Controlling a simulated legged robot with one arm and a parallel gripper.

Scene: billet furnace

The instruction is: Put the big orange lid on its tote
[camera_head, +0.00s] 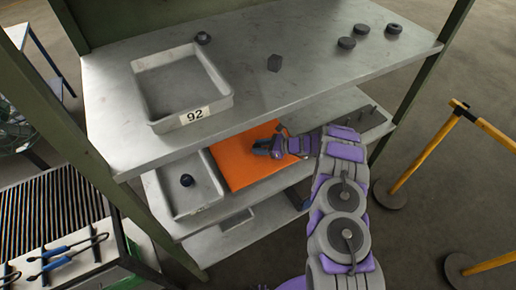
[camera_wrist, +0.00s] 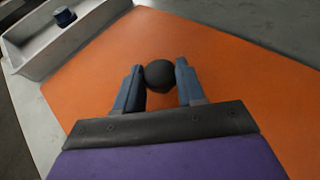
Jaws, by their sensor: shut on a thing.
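The big orange lid (camera_head: 240,160) lies on the middle shelf in the head view, beside a grey tray. It fills much of the wrist view (camera_wrist: 225,75) as a flat orange panel. My gripper (camera_wrist: 159,78) is over the lid, its two fingers shut on a dark round knob (camera_wrist: 160,73) that stands above the orange surface. In the head view my gripper (camera_head: 276,146) reaches in under the top shelf. The top shelf hides the lid's far side. I cannot tell whether a tote is under the lid.
A grey tray (camera_head: 177,203) with a dark piece in it stands left of the lid. The top shelf (camera_head: 255,50) carries a tray marked 92 (camera_head: 222,100) and several dark pieces. Pegs stand right of the lid. A shelf post (camera_head: 440,55) and yellow barrier (camera_head: 425,155) are at right.

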